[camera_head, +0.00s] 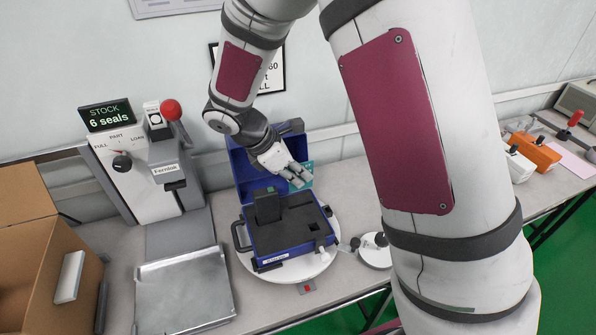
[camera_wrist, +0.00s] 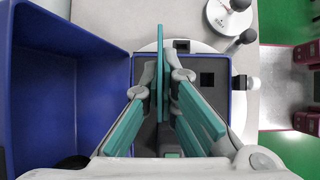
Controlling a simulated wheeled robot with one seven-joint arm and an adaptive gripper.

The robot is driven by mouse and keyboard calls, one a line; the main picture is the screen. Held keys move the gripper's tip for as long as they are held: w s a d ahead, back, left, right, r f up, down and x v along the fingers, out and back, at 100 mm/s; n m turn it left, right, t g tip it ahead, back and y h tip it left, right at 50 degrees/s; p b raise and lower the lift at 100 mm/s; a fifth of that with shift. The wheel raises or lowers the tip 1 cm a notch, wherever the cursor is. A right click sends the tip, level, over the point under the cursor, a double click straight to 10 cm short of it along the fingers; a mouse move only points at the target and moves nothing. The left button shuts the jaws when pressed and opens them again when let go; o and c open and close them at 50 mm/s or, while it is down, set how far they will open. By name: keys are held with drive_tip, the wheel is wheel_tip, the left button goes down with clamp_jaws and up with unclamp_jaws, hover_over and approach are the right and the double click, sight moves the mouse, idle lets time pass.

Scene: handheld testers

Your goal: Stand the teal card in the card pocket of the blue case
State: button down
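The teal card (camera_wrist: 160,75) shows nearly edge-on between my fingertips in the wrist view. My gripper (camera_wrist: 163,78) is shut on it, and the card points away from the palm. In the head view my gripper (camera_head: 299,178) is above the back part of the blue case (camera_head: 290,254), in front of its raised lid, with the teal card (camera_head: 307,170) beside the fingers. The case is open and holds a dark insert (camera_head: 298,229). A dark upright block (camera_head: 267,206) stands in the insert's left part. I cannot make out the card pocket; my fingers cover part of the insert.
The case sits on a white round turntable (camera_head: 246,262). A sealing machine (camera_head: 150,170) and metal tray (camera_head: 186,292) stand left, with a cardboard box (camera_head: 30,240) beyond. A small white round stand (camera_head: 375,251) is right of the case. The open lid (camera_wrist: 45,100) rises close left of my gripper.

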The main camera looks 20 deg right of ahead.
drive_tip(key=shift+f+b, duration=1.05)
drive_tip(key=shift+f, duration=1.1)
drive_tip(key=shift+f, duration=0.95)
idle(0.6)
drive_tip(key=shift+r, duration=0.2)
drive_tip(key=shift+r+p, duration=0.3)
drive_tip(key=shift+r, duration=0.2)
drive_tip(key=shift+f, duration=0.7)
idle(1.8)
drive_tip(key=c, duration=1.7)
unclamp_jaws()
drive_tip(key=shift+r, duration=0.1)
wheel_tip(320, 180, up, 10)
drive_tip(key=shift+f, duration=0.1)
